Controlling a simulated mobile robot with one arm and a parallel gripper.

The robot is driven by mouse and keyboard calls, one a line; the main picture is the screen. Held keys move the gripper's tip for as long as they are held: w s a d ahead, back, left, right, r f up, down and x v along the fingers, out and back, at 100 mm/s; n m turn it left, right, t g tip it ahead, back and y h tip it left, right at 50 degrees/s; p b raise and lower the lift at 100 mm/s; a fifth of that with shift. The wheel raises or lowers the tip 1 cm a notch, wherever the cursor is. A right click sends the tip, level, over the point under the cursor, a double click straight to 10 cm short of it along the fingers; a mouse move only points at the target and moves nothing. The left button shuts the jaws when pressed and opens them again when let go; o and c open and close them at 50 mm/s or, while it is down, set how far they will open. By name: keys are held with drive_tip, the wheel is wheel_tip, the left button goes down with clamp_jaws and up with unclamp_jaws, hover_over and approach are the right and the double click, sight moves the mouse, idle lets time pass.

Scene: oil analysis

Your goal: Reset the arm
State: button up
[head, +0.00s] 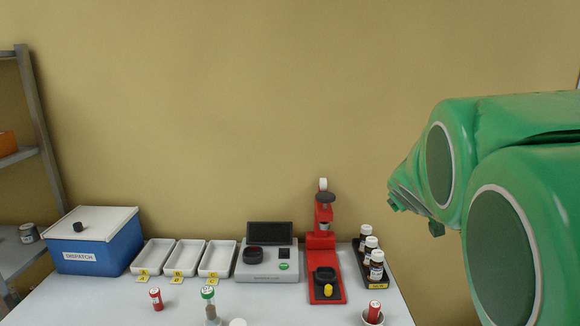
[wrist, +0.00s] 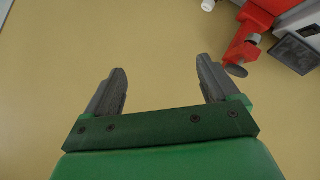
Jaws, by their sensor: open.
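My green arm fills the right side of the head view, raised above the right end of the table. My gripper (wrist: 162,90) shows in the wrist view with its two grey fingers wide apart and nothing between them. In the head view the gripper end is partly hidden by my own arm links. The gripper is apart from everything on the table.
The white table (head: 115,300) holds a blue dispatch box (head: 95,240), white trays (head: 185,257), a grey analyser (head: 267,262), a red press (head: 321,250), a black rack (head: 379,280) of bottles, a red-capped vial (head: 156,299) and a green-capped vial (head: 209,305). Shelves (head: 30,150) stand left.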

drive_tip(key=s+a+f+m+g+y, duration=0.1)
drive_tip(key=s+a+f+g, duration=0.3)
drive_tip(key=s, duration=0.9)
drive_tip(key=s+a+f+m+g+y, duration=0.1)
drive_tip(key=s+a+f+g, duration=0.3)
drive_tip(key=s, duration=0.9)
drive_tip(key=s+a+f+m+g+y, duration=0.2)
drive_tip(key=s+a+f+g, duration=0.2)
drive_tip(key=s+f, duration=0.4)
drive_tip(key=s, duration=0.6)
drive_tip(key=shift+a+f+m+g, duration=0.25)
drive_tip(key=shift+f+m+g, duration=0.05)
drive_tip(key=shift+m+g, duration=0.1)
